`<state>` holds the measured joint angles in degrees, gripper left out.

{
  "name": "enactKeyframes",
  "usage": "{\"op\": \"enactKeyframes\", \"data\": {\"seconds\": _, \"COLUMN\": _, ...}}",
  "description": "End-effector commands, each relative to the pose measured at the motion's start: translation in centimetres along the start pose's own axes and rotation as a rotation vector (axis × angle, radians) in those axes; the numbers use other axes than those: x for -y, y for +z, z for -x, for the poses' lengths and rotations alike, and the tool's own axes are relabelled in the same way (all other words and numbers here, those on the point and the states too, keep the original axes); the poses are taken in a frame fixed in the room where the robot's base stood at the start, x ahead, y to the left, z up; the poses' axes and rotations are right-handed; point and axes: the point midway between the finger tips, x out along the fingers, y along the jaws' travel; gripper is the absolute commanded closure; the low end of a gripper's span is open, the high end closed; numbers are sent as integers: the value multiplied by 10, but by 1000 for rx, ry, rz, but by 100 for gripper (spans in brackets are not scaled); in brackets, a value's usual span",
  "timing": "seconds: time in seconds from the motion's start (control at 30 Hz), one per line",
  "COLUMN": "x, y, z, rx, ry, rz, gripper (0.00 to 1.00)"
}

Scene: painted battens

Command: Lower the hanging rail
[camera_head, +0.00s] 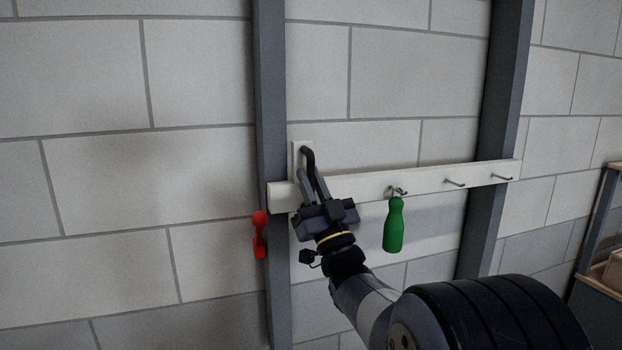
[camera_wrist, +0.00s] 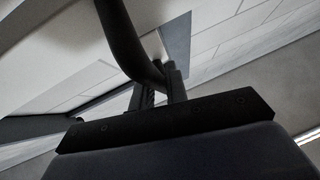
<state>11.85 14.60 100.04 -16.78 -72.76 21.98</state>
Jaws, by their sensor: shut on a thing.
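The white rail (camera_head: 362,187) runs across two dark grey posts, its right end higher in the picture than its left. A white plate (camera_head: 296,158) stands up near its left end and bears a black curved handle (camera_head: 308,153). My gripper (camera_head: 310,176) is shut on this handle, coming from below. In the wrist view the dark handle (camera_wrist: 124,40) runs down between my fingers (camera_wrist: 158,90). A green bottle-shaped thing (camera_head: 393,226) hangs from a hook on the rail. My gripper hides part of the rail's left section.
A red piece (camera_head: 260,236) is at the left post (camera_head: 270,90), just below the rail's end. The right post (camera_head: 502,90) stands behind the rail's right part. Two bare hooks (camera_head: 456,183) are right of the green thing. A dark shelf unit (camera_head: 598,250) stands at the far right.

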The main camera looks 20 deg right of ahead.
Motion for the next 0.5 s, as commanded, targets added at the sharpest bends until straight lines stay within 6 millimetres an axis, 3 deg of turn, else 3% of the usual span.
{"op": "enactKeyframes", "data": {"seconds": 0.07, "x": 0, "y": 2, "z": 1, "rx": 6, "ry": 1, "rz": -1, "gripper": 100}}
{"op": "enactKeyframes", "data": {"seconds": 0.1, "x": 0, "y": 2, "z": 1, "rx": 5, "ry": 1, "rz": -1, "gripper": 82}}
{"op": "enactKeyframes", "data": {"seconds": 0.3, "x": 0, "y": 1, "z": 0, "rx": 3, "ry": 0, "rz": 0, "gripper": 66}}
{"op": "enactKeyframes", "data": {"seconds": 0.5, "x": 0, "y": 0, "z": 0, "rx": 2, "ry": 0, "rz": 0, "gripper": 64}}
